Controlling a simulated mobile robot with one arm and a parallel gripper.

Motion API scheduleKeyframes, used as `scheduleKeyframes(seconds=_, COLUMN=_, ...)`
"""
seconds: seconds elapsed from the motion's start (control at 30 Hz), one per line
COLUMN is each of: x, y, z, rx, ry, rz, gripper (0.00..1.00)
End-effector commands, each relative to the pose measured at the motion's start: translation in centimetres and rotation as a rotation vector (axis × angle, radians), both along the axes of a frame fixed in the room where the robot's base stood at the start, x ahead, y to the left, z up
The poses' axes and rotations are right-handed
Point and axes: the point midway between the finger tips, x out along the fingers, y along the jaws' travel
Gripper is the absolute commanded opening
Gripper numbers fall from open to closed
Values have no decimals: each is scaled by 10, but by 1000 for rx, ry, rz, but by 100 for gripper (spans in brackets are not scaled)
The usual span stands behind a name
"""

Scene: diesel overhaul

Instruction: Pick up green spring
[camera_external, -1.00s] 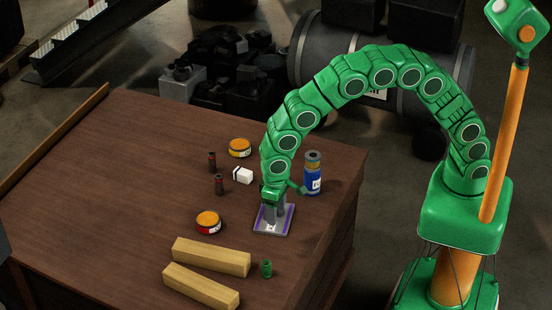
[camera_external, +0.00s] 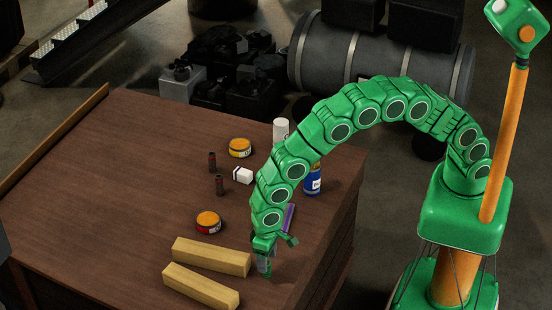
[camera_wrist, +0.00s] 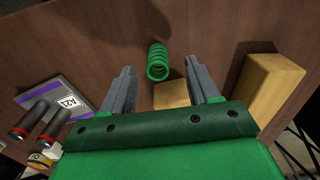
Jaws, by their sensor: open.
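The green spring (camera_wrist: 158,62) stands out in the wrist view as a coil on the brown table, ahead of my fingertips and roughly centred between them. My gripper (camera_wrist: 160,78) is open, with its two grey fingers apart and nothing held. In the external view my gripper (camera_external: 265,267) points down near the table's front right, at the right end of the wooden blocks. There it largely hides the spring. I cannot tell the exact height of the fingertips over the spring.
Two wooden blocks (camera_external: 211,257) (camera_external: 201,287) lie close to the left of my gripper. A purple-edged plate (camera_external: 289,217), a blue can (camera_external: 312,180), a white cylinder (camera_external: 281,131), two tins (camera_external: 208,222) (camera_external: 240,148) and two dark cylinders (camera_external: 219,185) stand farther back. The table's left is clear.

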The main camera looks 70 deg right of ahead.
Motion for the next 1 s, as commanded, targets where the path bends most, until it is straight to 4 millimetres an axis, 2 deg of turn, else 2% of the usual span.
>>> scheduleKeyframes(seconds=0.4, x=-1, y=-5, z=-47, rx=-3, ry=3, rz=1, gripper=60)
scheduleKeyframes(seconds=0.67, x=0, y=-4, z=-49, rx=-1, ry=1, rz=1, gripper=60)
scheduleKeyframes(seconds=0.77, x=0, y=-4, z=-49, rx=-1, ry=1, rz=0, gripper=48)
scheduleKeyframes(seconds=1.0, x=0, y=-4, z=-49, rx=-1, ry=1, rz=0, gripper=11)
